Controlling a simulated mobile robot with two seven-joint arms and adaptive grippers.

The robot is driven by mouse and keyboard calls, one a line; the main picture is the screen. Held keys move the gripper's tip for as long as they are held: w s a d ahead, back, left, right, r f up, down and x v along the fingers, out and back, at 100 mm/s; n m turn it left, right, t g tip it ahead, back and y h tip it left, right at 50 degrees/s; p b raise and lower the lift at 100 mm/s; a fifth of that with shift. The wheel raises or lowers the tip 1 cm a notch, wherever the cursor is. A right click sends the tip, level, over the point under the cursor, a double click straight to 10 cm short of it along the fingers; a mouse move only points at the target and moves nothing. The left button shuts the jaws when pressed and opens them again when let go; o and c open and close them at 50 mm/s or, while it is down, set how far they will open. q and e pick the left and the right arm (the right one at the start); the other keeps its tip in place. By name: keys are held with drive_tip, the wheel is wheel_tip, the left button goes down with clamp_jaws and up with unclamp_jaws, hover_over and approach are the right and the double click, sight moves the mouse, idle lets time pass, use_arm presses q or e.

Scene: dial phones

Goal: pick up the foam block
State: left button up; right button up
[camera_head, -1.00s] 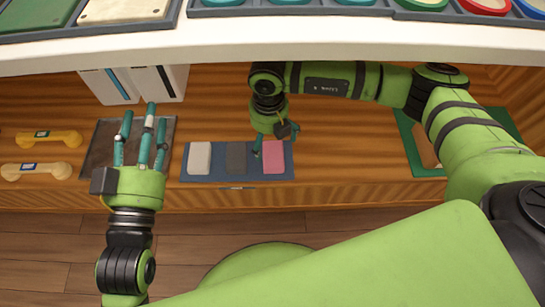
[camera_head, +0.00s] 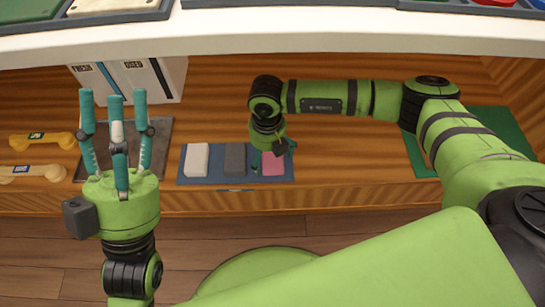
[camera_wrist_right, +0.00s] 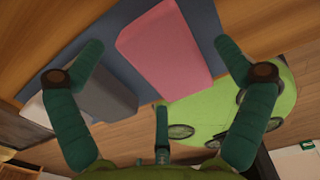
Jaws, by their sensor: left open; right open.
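Three blocks lie in a row on a blue mat (camera_head: 221,178): a white block (camera_head: 196,159), a grey block (camera_head: 235,158) and a pink block (camera_head: 273,165). I cannot tell from looks alone which is foam. My right gripper (camera_head: 273,157) is above the pink block and partly covers it in the head view. In the right wrist view, its open fingers (camera_wrist_right: 160,58) spread around the pink block (camera_wrist_right: 165,50), with the grey block (camera_wrist_right: 105,95) beside the left finger. Nothing is held. My left gripper (camera_head: 115,98) is open and empty, fingers pointing away, in front of a dark tray.
The dark tray (camera_head: 157,135) lies left of the mat. Yellow and cream handsets (camera_head: 42,140) lie at far left. White bins marked "FRESH" and "USED" (camera_head: 155,80) stand behind. A green mat (camera_head: 425,155) is at right. A white shelf edge (camera_head: 300,45) crosses above.

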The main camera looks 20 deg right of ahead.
drive_tip(key=c, duration=0.9)
